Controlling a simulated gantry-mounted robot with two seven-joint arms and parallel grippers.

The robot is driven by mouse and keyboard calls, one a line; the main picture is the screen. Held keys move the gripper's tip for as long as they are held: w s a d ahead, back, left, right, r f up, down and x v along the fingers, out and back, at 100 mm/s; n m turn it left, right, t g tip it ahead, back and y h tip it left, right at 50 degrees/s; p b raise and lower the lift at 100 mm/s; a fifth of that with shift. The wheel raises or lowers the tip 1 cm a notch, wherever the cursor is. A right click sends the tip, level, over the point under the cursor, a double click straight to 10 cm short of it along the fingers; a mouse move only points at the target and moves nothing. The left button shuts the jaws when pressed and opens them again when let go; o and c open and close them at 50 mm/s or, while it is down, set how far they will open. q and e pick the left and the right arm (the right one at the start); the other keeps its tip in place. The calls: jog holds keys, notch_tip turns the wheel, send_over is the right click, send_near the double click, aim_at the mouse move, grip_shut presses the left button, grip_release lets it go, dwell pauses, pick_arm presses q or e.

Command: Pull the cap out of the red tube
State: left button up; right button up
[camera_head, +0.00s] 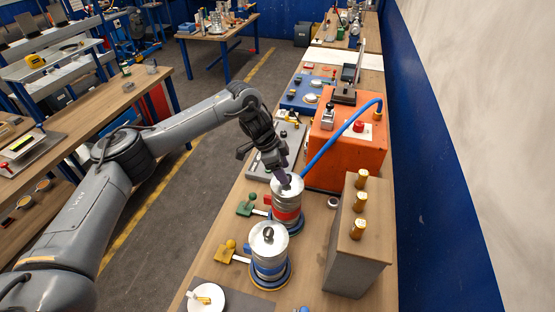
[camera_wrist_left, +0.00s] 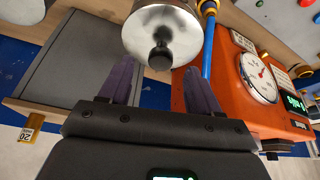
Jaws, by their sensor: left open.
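The red tube (camera_head: 287,215) is a silver ribbed duct with a red band, standing upright on the bench. Its silver cap (camera_head: 294,183) with a dark knob sits at the top. In the left wrist view the round silver cap (camera_wrist_left: 180,30) and its dark knob (camera_wrist_left: 160,56) show at the top middle. My left gripper (camera_head: 283,178) is over the tube's top, fingers pointing down at the cap. In the left wrist view my left gripper (camera_wrist_left: 159,72) is open, with the knob between and slightly beyond its fingertips; contact cannot be told. My right gripper is not in view.
A similar tube with a blue band (camera_head: 269,262) stands in front. An orange machine (camera_head: 345,150) with a blue hose (camera_head: 335,138) is behind to the right. A grey block (camera_head: 352,258) with brass-coloured pieces stands right. Green (camera_head: 247,208) and yellow (camera_head: 229,249) clamp-like handles are left.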

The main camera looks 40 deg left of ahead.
pick_arm(q)
jog(key=shift+x, duration=1.5)
jog(key=shift+c, duration=0.2)
grip_shut()
jog(key=c, duration=0.7)
grip_release()
grip_shut()
jog(key=shift+r, duration=0.15)
